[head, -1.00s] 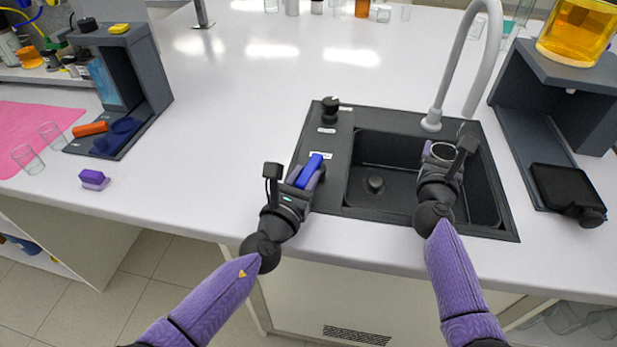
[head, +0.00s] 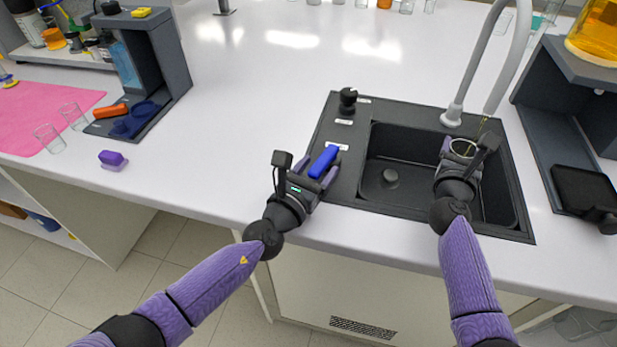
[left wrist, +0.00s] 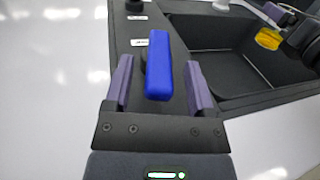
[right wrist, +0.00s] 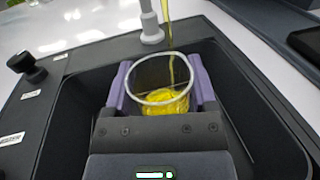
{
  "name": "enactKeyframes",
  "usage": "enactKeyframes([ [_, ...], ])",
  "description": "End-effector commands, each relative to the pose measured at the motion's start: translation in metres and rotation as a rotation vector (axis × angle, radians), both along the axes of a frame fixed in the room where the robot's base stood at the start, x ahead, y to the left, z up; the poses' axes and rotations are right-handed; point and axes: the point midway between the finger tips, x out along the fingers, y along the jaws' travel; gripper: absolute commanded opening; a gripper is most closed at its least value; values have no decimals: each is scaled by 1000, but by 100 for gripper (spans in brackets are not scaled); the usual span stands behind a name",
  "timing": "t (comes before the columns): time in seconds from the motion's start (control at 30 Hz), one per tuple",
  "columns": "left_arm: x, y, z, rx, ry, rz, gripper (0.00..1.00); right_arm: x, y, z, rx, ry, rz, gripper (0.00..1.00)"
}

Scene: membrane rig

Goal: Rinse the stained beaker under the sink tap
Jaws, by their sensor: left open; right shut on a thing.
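The clear beaker (head: 461,148) is held upright over the sink basin (head: 408,153) by my right gripper (head: 465,146), which is shut on it. In the right wrist view, yellow liquid stands in the lower part of the beaker (right wrist: 163,92). A thin yellowish stream (right wrist: 171,50) falls from above into it. The grey tap (head: 490,75) arches over the beaker. The blue lever (head: 323,161) is at the sink's left rim. My left gripper (left wrist: 158,64) is open, with a finger on each side of the blue lever (left wrist: 158,70) and visible gaps.
A black knob (head: 347,98) stands on the sink's left rim. A dark stand (head: 590,130) with an amber vessel (head: 597,35) is right of the sink. Glass beakers (head: 73,116), a purple block (head: 113,159) and another stand lie left. The middle of the counter is clear.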

Motion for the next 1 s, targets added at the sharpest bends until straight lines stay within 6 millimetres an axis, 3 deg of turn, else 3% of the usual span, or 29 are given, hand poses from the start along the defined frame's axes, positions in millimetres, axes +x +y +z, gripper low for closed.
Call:
enactKeyframes([
  [0.3,-70,39,-1,2,2,0,71,0,0,0,0,0,0,13],
  [0.43,-89,50,-1,4,0,1,71,0,0,0,0,0,0,13],
  [0.6,-98,54,1,2,-2,-1,71,0,0,0,0,0,0,13],
  [1.0,-98,54,1,1,-2,0,71,0,0,0,0,0,0,13],
])
